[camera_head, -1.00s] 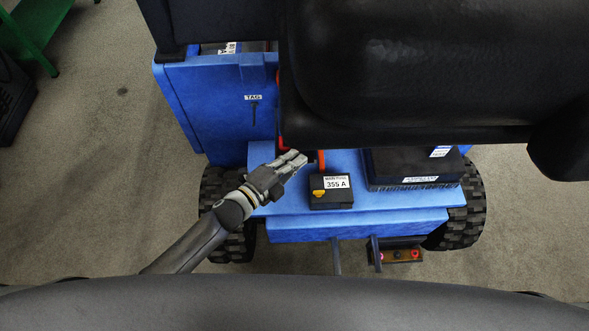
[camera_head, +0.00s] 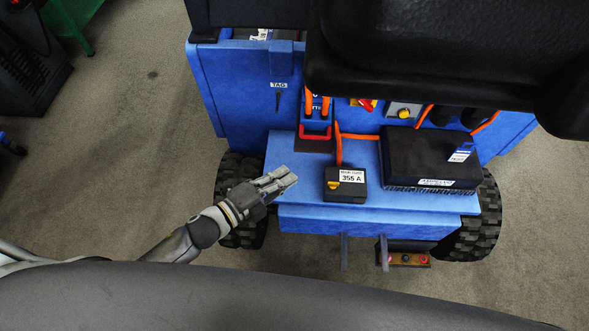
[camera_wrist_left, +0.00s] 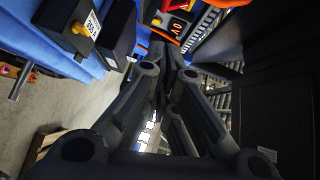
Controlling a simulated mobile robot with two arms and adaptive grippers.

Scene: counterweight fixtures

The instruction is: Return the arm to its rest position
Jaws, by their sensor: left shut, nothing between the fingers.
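My left gripper (camera_head: 285,180) is in the head view, over the left part of the blue vehicle's deck (camera_head: 300,208). Its fingers are shut with nothing between them and point right, towards the small black fuse box (camera_head: 345,190) marked 355 A. A gap separates the fingertips from that box. In the left wrist view the finger linkages (camera_wrist_left: 165,75) fill the middle, and the fuse box (camera_wrist_left: 72,24) shows at the upper left. My right gripper is in neither view.
A black battery-like box (camera_head: 430,160) sits on the deck's right. A red handle (camera_head: 315,133) and orange cables lie behind the gripper. A large black seat (camera_head: 430,50) overhangs from above. Black wheels flank the deck. Grey floor (camera_head: 130,170) is open on the left.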

